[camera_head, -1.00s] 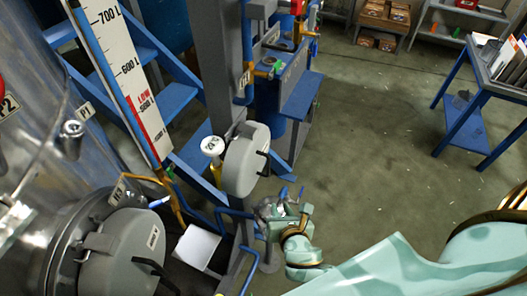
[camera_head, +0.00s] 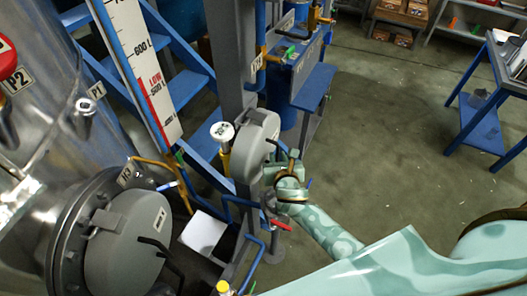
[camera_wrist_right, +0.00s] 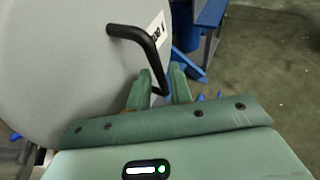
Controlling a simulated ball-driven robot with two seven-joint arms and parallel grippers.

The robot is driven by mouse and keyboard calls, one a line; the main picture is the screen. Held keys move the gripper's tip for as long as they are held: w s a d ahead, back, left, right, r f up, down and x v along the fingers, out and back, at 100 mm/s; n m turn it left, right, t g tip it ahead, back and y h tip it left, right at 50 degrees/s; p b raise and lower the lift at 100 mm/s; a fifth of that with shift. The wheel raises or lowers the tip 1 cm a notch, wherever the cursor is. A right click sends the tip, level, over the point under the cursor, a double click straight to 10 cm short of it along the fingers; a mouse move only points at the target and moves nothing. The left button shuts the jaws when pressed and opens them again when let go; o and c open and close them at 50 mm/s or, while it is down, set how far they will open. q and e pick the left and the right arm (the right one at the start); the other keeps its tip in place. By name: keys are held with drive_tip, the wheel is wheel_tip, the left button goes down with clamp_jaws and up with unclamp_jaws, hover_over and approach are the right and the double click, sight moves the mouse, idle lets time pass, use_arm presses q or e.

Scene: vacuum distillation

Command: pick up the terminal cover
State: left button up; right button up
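A round grey cover (camera_head: 254,147) with a black bent handle, which I take for the terminal cover, sits on the upright grey post in the head view. It fills the left of the right wrist view (camera_wrist_right: 70,60), with part of a label showing. Its black handle (camera_wrist_right: 142,40) reaches down between the two green fingers of my right gripper (camera_wrist_right: 159,82). The fingers stand apart on either side of the handle's lower end, with a narrow gap visible. In the head view my right gripper (camera_head: 290,163) is just right of the cover. My left gripper is not in view.
A larger grey round cover (camera_head: 130,245) with a black handle is at lower left, by a metal vessel (camera_head: 45,130). A white-topped yellow valve (camera_head: 222,135) stands beside the post. A red-handled valve (camera_head: 277,224) is below my right gripper. Open floor (camera_head: 400,140) lies to the right.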

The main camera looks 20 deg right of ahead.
drive_tip(key=shift+x, duration=1)
drive_tip(key=shift+s+r, duration=0.1)
clamp_jaws()
drive_tip(key=shift+r, duration=0.15)
